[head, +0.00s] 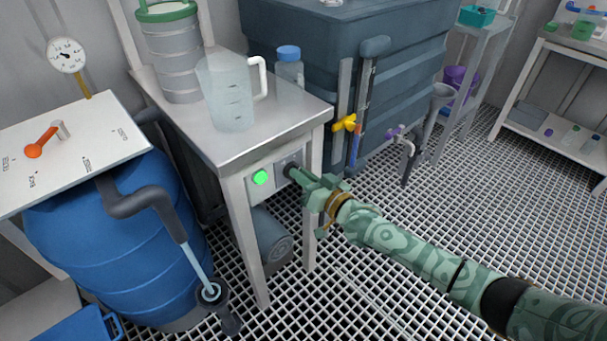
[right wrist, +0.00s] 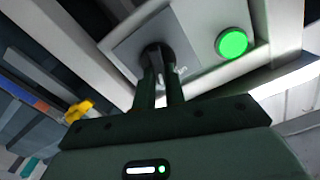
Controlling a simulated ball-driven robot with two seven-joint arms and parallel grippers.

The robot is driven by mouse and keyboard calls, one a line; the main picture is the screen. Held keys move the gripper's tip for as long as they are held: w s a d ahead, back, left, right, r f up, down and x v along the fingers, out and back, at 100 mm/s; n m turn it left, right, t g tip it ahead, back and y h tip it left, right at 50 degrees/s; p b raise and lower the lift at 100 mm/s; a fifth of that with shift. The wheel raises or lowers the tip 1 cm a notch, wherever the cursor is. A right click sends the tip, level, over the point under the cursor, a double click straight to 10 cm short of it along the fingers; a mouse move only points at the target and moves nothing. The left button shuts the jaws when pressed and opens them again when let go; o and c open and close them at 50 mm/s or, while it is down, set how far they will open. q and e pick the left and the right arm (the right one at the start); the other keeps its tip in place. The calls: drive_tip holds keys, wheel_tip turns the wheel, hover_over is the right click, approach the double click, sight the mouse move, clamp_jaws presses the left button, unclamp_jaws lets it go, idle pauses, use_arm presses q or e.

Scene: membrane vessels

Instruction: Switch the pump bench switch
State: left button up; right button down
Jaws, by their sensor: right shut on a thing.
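The pump bench (head: 245,150) is a pale metal table in the middle of the head view. Its front carries a switch panel with a green lit lamp (head: 261,178) and a dark round switch knob (head: 290,171) to the right of it. My right gripper (head: 297,175) reaches in from the right and is shut on the knob. The right wrist view shows the knob (right wrist: 155,54) between the fingertips, on a grey plate, with the green lamp (right wrist: 231,43) beside it. The fingers partly hide the knob. My left gripper is not in view.
A clear jug (head: 228,95), a blue-capped bottle (head: 289,68) and a ribbed vessel (head: 172,55) stand on the bench. A blue barrel (head: 120,245) is at left, with an orange-handled valve (head: 38,146) above. A dark tank (head: 340,40) with a yellow tap (head: 344,123) stands behind.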

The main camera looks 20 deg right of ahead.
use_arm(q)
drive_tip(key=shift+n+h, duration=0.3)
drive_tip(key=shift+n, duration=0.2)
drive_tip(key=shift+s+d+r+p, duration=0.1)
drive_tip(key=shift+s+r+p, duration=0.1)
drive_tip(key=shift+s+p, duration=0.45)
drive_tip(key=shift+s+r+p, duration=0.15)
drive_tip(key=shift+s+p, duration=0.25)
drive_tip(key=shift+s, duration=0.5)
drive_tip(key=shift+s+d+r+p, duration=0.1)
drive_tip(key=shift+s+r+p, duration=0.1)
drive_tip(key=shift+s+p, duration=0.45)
use_arm(e)
drive_tip(key=shift+s+a+f+n, duration=0.1)
drive_tip(key=shift+a+n, duration=0.05)
drive_tip(key=shift+n, duration=2.35)
drive_tip(key=shift+s+a+n, duration=0.1)
drive_tip(key=shift+a+n, duration=0.05)
drive_tip(key=shift+n, duration=2.35)
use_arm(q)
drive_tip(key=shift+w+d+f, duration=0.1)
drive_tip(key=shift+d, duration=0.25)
use_arm(e)
drive_tip(key=shift+f, duration=0.1)
drive_tip(key=c, duration=1.5)
unclamp_jaws()
drive_tip(key=shift+o, duration=0.2)
